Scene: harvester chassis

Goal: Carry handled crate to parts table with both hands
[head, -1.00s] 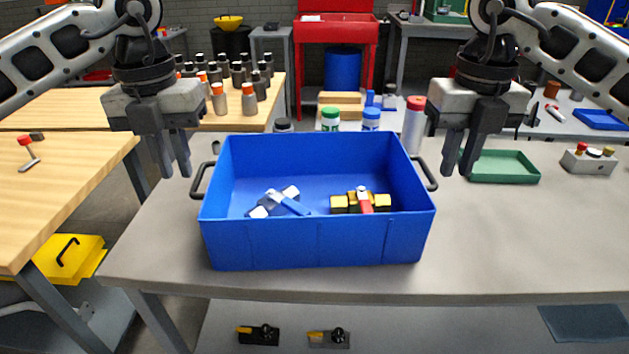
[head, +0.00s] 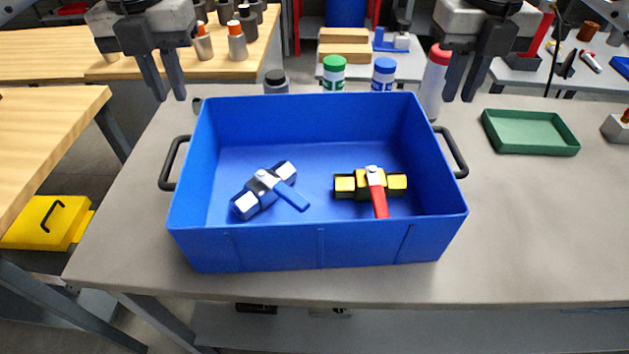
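The blue handled crate (head: 318,246) stands on a grey table (head: 110,230), with a black handle on its left side (head: 173,163) and another on its right side (head: 453,152). Inside lie a silver valve with a blue lever (head: 265,190) and a brass-yellow valve with a red lever (head: 371,186). My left gripper (head: 170,97) is open and empty, above and beyond the left handle. My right gripper (head: 460,98) is open and empty, above and beyond the right handle. Neither gripper touches the crate. Which table is the parts table I cannot tell.
Behind the crate stand a green-capped bottle (head: 334,73), a blue-capped bottle (head: 383,75) and a red-capped bottle (head: 436,80). A green tray (head: 530,131) lies to the right. A wooden-topped table (head: 40,130) is at the left, with a yellow case (head: 45,222) below it.

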